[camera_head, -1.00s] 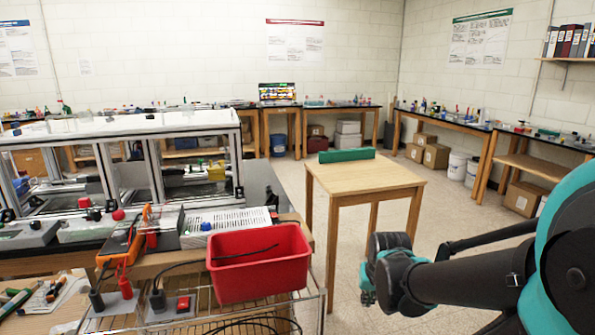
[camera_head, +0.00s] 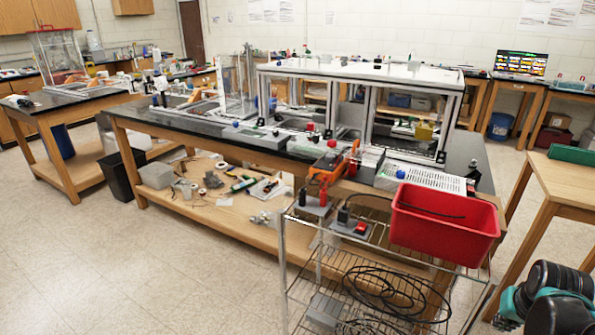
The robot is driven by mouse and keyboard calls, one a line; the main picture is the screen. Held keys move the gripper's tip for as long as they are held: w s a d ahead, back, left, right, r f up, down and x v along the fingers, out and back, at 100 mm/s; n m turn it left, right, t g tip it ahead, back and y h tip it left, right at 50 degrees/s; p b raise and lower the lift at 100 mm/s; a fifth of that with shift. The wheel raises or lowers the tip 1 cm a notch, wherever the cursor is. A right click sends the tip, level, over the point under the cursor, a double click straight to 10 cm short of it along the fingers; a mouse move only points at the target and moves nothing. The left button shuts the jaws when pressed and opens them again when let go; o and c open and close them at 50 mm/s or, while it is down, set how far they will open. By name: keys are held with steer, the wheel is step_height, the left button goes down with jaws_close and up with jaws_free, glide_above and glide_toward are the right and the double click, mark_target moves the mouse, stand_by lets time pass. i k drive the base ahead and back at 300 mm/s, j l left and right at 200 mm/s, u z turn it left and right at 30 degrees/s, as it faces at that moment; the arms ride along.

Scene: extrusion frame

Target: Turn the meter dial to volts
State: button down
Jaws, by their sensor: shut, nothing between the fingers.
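The orange meter (camera_head: 331,166) stands on the near edge of the long bench in the head view, behind the wire cart. Its dial is too small to make out. Red and black leads or plugs show around its lower front.
A wire cart (camera_head: 285,262) stands before the meter, holding a red bin (camera_head: 445,226) and black cables (camera_head: 385,293). A white perforated box (camera_head: 427,179) lies right of the meter. A wooden table (camera_head: 565,183) stands at right. The left floor is clear.

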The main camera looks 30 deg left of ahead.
mark_target(330, 157)
steer(key=i+j+u, duration=0.1)
steer(key=u, duration=1.05)
